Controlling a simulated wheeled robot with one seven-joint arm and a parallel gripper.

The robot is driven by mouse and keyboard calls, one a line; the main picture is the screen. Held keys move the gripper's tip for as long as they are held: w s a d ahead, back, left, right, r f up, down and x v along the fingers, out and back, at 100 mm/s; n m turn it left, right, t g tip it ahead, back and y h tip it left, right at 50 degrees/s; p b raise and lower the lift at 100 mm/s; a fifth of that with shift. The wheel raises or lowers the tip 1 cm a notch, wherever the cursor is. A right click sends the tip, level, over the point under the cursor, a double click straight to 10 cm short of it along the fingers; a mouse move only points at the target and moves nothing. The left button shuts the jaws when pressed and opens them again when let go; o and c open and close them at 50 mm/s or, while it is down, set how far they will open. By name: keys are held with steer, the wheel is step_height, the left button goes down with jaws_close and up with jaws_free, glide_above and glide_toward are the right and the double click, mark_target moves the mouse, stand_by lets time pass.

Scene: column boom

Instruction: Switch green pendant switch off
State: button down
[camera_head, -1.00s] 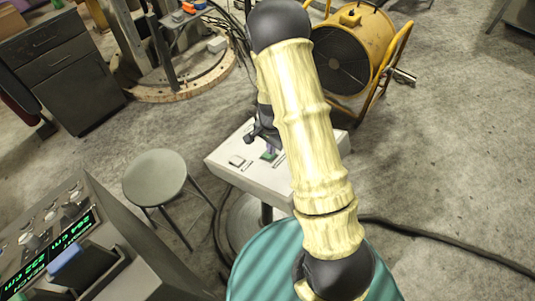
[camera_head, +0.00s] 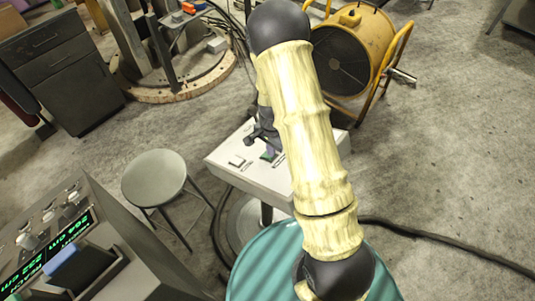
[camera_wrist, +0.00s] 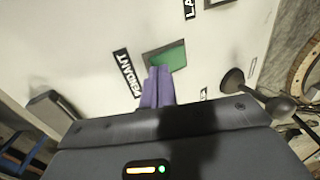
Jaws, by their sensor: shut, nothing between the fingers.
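The green pendant switch (camera_wrist: 174,58) is a green rocker set in a square opening of a white panel, beside a black label reading PENDANT (camera_wrist: 126,74). My gripper (camera_wrist: 158,72) has purple fingers, shut together and empty. In the wrist view its tips overlap the lower left edge of the green switch; I cannot tell whether they touch it. In the head view the switch (camera_head: 268,156) shows as a small green patch on the white box (camera_head: 225,166), just below my gripper (camera_head: 267,150). My arm hides the right part of the box.
Another switch (camera_head: 237,161) sits on the box, left of the green one. A grey stool (camera_head: 154,177) stands left of the box, and a console with green readouts (camera_head: 55,250) at lower left. A yellow fan (camera_head: 350,50) stands behind. Open floor lies to the right.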

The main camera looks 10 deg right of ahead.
steer(key=shift+f, duration=0.2)
step_height(320, 180, up, 7)
steer(key=p, duration=0.5)
stand_by(0.6)
steer(key=shift+r, duration=0.1)
stand_by(0.4)
steer(key=s+r+n+t+b, duration=0.2)
steer(key=s+r+n+b, duration=0.3)
steer(key=s+r+n, duration=0.5)
steer(key=s+r, duration=0.4)
steer(key=shift+s+n+t, duration=0.2)
steer(key=shift+n+t, duration=0.1)
steer(key=shift+n, duration=0.1)
